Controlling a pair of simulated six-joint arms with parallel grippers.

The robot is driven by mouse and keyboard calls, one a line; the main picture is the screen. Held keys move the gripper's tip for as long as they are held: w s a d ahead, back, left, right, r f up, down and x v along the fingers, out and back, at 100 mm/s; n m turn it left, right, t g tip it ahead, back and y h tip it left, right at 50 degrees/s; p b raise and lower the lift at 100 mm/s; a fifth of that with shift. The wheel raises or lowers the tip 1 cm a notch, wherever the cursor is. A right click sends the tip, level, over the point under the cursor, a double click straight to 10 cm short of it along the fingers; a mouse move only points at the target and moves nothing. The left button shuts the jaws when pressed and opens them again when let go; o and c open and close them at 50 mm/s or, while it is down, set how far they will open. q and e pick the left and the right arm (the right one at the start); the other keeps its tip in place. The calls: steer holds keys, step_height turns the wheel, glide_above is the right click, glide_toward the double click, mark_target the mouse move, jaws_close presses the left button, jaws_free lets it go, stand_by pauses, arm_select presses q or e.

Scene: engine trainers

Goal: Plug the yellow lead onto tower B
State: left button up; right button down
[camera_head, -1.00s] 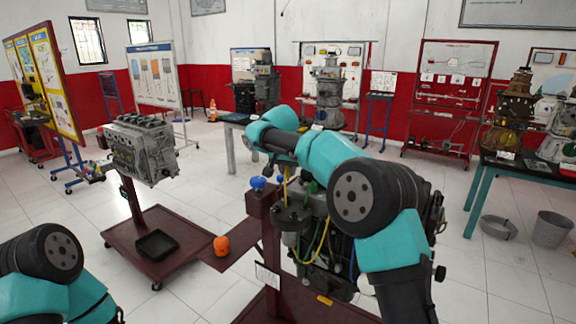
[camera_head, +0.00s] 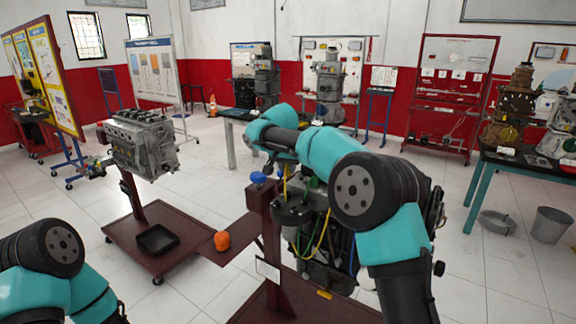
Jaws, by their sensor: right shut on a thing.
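My right gripper (camera_head: 284,160) points down over the engine (camera_head: 320,272) on the red stand, partly hidden by my own wrist. It is shut on the upper end of the yellow lead (camera_head: 286,182), which hangs upright just below it. A yellow loop (camera_head: 319,243) runs lower down in front of the engine. A dark round part (camera_head: 292,212) sits under the held end. I cannot make out which tower is B, or whether the lead's end touches one. My left arm shows at the lower left, but its gripper is out of view.
A blue knob (camera_head: 258,179) tops the red stand post (camera_head: 264,222). An orange object (camera_head: 222,241) lies on the stand's plate. Another engine (camera_head: 140,145) stands at the left above a black tray (camera_head: 157,240). A bucket (camera_head: 550,225) stands at the right.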

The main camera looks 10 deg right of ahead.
mark_target(287, 174)
steer(key=shift+f, duration=2.45)
steer(key=shift+f, duration=0.9)
stand_by(0.6)
steer(key=c, duration=0.9)
jaws_free()
steer(key=shift+r, duration=0.1)
steer(key=v, duration=1.7)
steer(key=shift+s+a+r, duration=0.1)
steer(key=shift+s, duration=0.1)
